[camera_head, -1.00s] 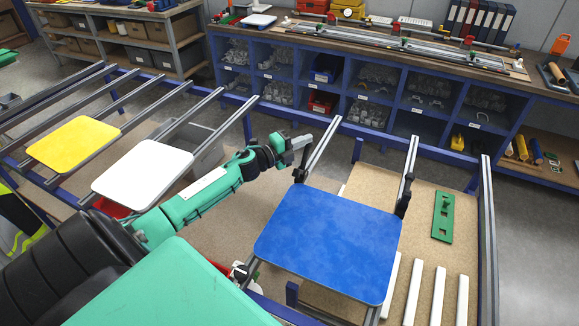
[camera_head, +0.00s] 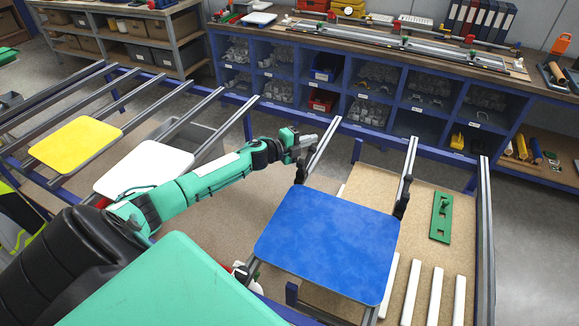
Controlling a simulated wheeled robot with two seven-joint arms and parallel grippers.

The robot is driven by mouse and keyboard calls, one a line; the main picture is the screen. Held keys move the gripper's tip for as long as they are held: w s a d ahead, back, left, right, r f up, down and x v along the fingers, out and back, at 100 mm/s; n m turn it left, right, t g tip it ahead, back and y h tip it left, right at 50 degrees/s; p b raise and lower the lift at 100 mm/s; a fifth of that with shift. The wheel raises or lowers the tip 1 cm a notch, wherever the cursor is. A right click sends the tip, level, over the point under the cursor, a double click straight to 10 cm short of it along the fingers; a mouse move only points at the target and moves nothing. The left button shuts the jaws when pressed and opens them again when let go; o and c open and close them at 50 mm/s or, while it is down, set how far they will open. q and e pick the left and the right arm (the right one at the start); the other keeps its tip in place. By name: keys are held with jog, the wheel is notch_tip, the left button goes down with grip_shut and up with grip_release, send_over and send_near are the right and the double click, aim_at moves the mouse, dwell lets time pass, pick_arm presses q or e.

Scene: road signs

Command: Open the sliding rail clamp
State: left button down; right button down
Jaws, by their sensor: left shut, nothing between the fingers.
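The blue sign panel (camera_head: 325,243) lies across two grey rails in the middle of the view. A black clamp (camera_head: 300,171) sits on the left rail at the panel's far left corner. Another black clamp (camera_head: 402,196) sits on the right rail at its far right corner. My left gripper (camera_head: 311,142) is shut and empty, beside the left rail just beyond the left clamp. Whether it touches the clamp or rail I cannot tell. My right gripper is not in view.
A white panel (camera_head: 143,168) and a yellow panel (camera_head: 75,145) lie on rails to the left. A green plate (camera_head: 441,217) and several white strips (camera_head: 436,295) lie on the board at right. A blue shelving bench (camera_head: 395,75) stands behind.

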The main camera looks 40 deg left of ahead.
pick_arm(q)
jog(key=shift+w+f, duration=0.15)
jog(key=shift+f, duration=0.1)
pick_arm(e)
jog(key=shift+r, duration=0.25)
pick_arm(q)
jog(key=shift+r, duration=0.1)
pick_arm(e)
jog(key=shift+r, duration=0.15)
